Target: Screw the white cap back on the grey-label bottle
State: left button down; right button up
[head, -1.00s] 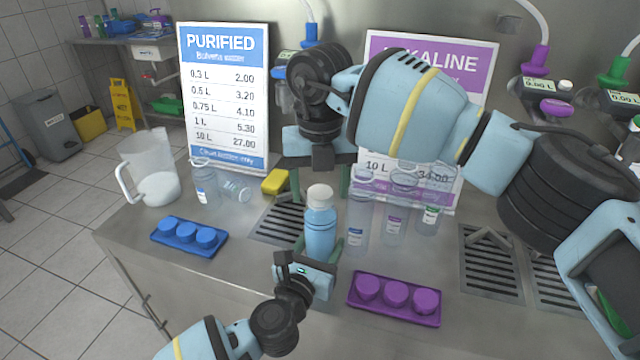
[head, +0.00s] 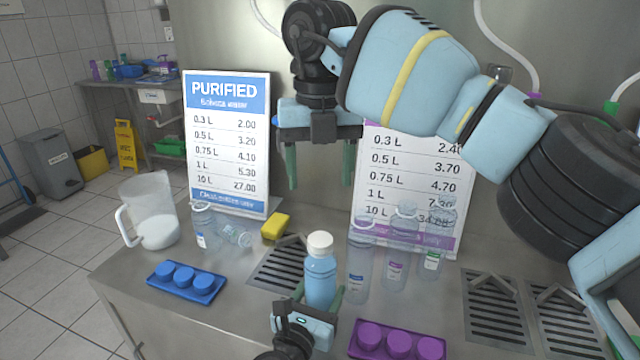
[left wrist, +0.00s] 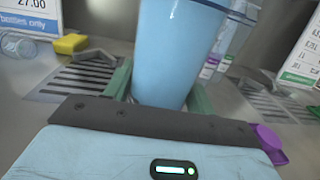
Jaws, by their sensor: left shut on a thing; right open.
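The bottle (head: 320,281), filled with light blue, stands upright at the front middle of the counter. Its grey label does not show. The white cap (head: 320,241) sits on top of the bottle's neck; I cannot tell how tightly. My left gripper (head: 317,292) is shut around the bottle's body from the front. In the left wrist view the bottle (left wrist: 178,52) stands between the green fingers, with its top out of frame. My right gripper (head: 319,166) is open and empty, pointing down above the cap and clear of it.
Several clear bottles (head: 394,262) stand close to the right. A purple cap tray (head: 357,350) lies front right, a blue cap tray (head: 158,279) left. Drain grates (head: 495,312) lie right.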

aim_at(314, 305)
pick_arm(q)
jog(key=shift+c, duration=2.1)
grip_release()
jog(key=shift+v, duration=3.9)
pick_arm(e)
jog(key=shift+r, duration=0.35)
